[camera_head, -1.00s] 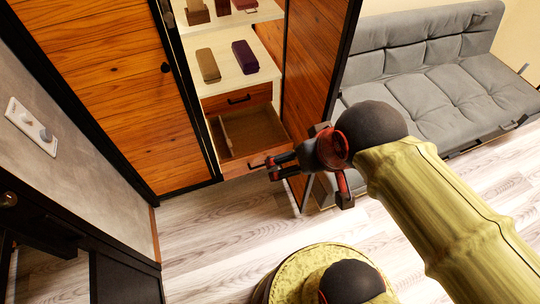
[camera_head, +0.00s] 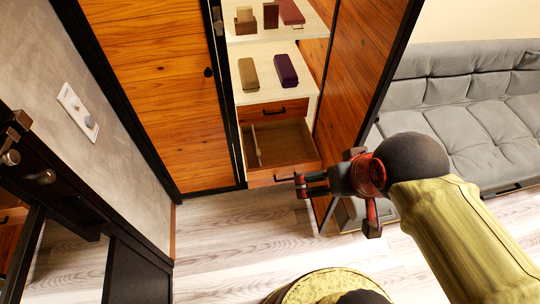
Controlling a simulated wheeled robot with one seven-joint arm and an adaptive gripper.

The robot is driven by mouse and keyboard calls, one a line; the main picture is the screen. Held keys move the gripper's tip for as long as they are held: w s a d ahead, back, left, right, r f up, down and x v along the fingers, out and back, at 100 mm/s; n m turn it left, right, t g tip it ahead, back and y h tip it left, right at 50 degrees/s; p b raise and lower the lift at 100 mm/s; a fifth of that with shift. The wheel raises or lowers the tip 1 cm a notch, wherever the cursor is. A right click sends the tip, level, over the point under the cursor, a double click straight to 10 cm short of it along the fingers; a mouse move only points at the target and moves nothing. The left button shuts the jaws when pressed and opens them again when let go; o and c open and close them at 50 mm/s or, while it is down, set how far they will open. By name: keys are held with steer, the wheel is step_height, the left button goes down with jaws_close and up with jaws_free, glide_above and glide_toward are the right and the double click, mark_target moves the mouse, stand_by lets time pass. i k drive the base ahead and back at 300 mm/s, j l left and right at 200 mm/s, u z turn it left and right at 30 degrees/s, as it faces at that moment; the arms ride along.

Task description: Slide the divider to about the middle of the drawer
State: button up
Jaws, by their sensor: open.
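The open drawer (camera_head: 290,143) is the lower one in the wooden cabinet, pulled out, with a brown inside. The divider (camera_head: 256,146) is a thin pale upright strip near the drawer's left side. The rest of the drawer floor looks empty. My gripper (camera_head: 298,186) is open and empty. In the picture it is just below the drawer's front right part, and it looks apart from the divider. How far it is from the drawer front in depth I cannot tell.
A closed drawer (camera_head: 275,111) with a dark handle is above. A tan case (camera_head: 249,74) and a purple case (camera_head: 285,70) lie on the shelf over it. Wooden doors flank the cabinet. A grey sofa (camera_head: 450,100) stands at right. Pale floor (camera_head: 225,235) is clear in front.

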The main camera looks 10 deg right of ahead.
mark_target(258, 151)
steer(key=i+j, duration=0.25)
steer(key=i, duration=0.25)
steer(key=i+j, duration=0.2)
steer(key=i, duration=0.25)
